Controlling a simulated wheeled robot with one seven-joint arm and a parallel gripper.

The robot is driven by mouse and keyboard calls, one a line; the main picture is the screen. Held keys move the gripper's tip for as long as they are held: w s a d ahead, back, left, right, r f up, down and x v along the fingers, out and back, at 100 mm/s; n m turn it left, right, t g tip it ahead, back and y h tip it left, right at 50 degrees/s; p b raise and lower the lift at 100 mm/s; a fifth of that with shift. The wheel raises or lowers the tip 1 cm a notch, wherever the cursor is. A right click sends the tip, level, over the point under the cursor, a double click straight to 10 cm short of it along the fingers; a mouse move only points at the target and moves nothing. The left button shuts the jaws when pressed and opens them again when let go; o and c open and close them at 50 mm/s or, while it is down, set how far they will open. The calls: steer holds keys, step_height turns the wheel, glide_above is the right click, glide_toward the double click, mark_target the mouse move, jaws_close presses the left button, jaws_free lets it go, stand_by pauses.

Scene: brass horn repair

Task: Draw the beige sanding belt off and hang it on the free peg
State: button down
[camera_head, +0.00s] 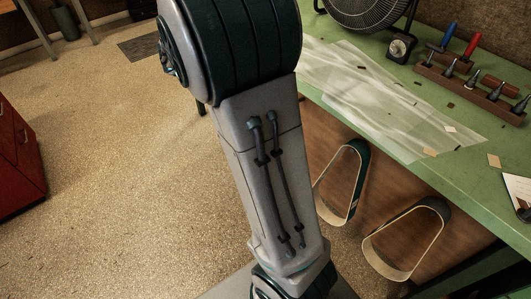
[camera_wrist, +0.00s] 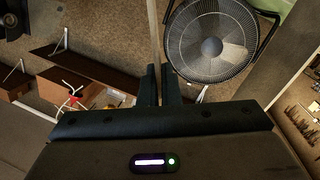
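Two looped belts hang at the front of the green bench in the head view. The left belt (camera_head: 359,178) shows a pale beige edge and a dark greenish band, and my arm stands close to its left. The right belt (camera_head: 405,218) looks much the same, with a beige edge and a dark band. I cannot tell which is the beige one, and I make out no free peg. In the wrist view the fingers of my gripper (camera_wrist: 161,85) are close together with a thin gap. A pale straight strip runs behind or between them; whether they hold it is unclear.
The green bench (camera_head: 395,85) carries a clear plastic sheet (camera_head: 345,75), a tool rack (camera_head: 470,85), a small dial box (camera_head: 401,47) and a fan (camera_wrist: 211,47). A red cabinet (camera_head: 18,155) stands at the left. The floor between is open.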

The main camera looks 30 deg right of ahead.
step_height(320, 180, down, 41)
steer(key=w+t+b, duration=0.2)
steer(key=t+b, duration=0.1)
steer(key=b, duration=2.3)
steer(key=shift+d+r+m+b, duration=0.15)
steer(key=shift+d+m+b, duration=0.15)
steer(key=shift+d+b, duration=0.1)
steer(key=shift+w+f+b, duration=0.1)
steer(key=shift+f+b, duration=0.15)
steer(key=shift+b, duration=0.75)
steer(key=shift+w+d+f+b, duration=0.2)
steer(key=shift+d, duration=2.6)
steer(key=shift+w+d+f+b, duration=0.2)
steer(key=shift+d, duration=2.65)
steer(key=shift+w+d+f+b, duration=0.2)
steer(key=shift+d, duration=2.6)
steer(key=shift+f, duration=0.5)
steer(key=c, duration=1.6)
jaws_free()
steer(key=shift+o, duration=0.2)
